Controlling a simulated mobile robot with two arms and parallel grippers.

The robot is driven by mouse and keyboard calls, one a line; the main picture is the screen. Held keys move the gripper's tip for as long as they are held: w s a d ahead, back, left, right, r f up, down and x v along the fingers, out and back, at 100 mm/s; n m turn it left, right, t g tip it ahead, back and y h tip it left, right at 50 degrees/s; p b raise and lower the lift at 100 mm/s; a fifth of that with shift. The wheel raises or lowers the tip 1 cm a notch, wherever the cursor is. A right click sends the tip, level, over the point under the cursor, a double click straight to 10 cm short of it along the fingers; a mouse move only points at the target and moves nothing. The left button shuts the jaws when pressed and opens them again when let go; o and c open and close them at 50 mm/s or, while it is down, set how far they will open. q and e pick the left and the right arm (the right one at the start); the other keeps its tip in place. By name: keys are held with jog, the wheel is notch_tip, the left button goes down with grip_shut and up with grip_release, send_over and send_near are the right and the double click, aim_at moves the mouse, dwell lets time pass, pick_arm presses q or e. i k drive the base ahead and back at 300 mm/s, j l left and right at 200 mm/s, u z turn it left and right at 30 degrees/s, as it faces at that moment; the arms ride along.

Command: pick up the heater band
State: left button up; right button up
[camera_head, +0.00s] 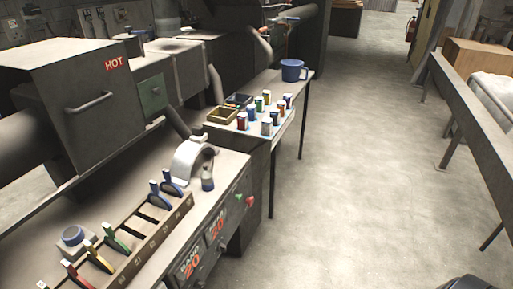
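A pale, curved band (186,158), which looks like the heater band, stands on the grey machine bench behind the row of coloured levers. Its arch opens toward the right, and a small dark cylindrical piece (207,178) stands just beside it. Neither of my grippers shows in the head view, so nothing is seen holding or touching the band.
A grey box marked HOT (80,100) stands at left. The floor (350,190) at right is open, bordered by a long rail (475,125).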

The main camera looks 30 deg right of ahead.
aim_at(185, 156)
jog(key=z, duration=0.45)
jog(key=u, duration=0.6)
jog(key=i+l+u, duration=0.1)
jog(key=l+u, duration=0.2)
jog(key=u, duration=0.15)
jog(key=i+l+u, duration=0.1)
jog(key=l+u, duration=0.55)
jog(key=u, duration=0.2)
jog(key=l+u, duration=0.7)
jog(key=u, duration=0.15)
jog(key=k, duration=0.05)
